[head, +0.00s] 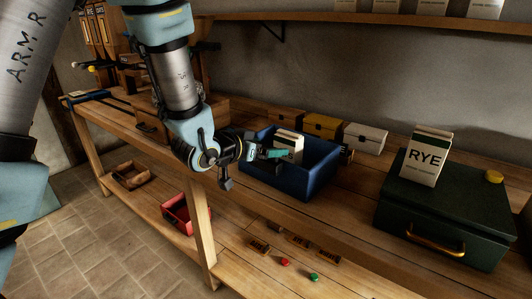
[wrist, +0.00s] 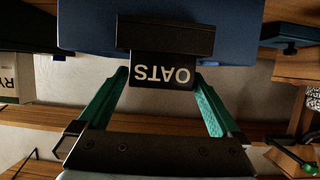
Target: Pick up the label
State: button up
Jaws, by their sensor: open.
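The label (wrist: 162,75) is a dark plate with white letters reading OATS, upside down in the wrist view. It sits at a black bar (wrist: 166,38) against the blue bin (wrist: 90,28). My gripper (wrist: 160,84) is open, with one green finger on each side of the label and a gap on both sides. In the head view my gripper (head: 272,154) is at the near left part of the blue bin (head: 315,178). I cannot make out the OATS label there.
A white box stands in the bin. A dark green case (head: 440,225) with a RYE box (head: 426,157) on it is at the right. Small yellow (head: 323,126) and white (head: 365,138) boxes stand behind the bin. Small tags (head: 259,246) and red and green buttons lie below.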

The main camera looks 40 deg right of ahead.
aim_at(268, 146)
jog(key=shift+p+x, duration=0.4)
jog(key=shift+x, duration=1.15)
jog(key=shift+w, duration=0.1)
jog(key=c, duration=1.1)
jog(key=shift+r, duration=0.1)
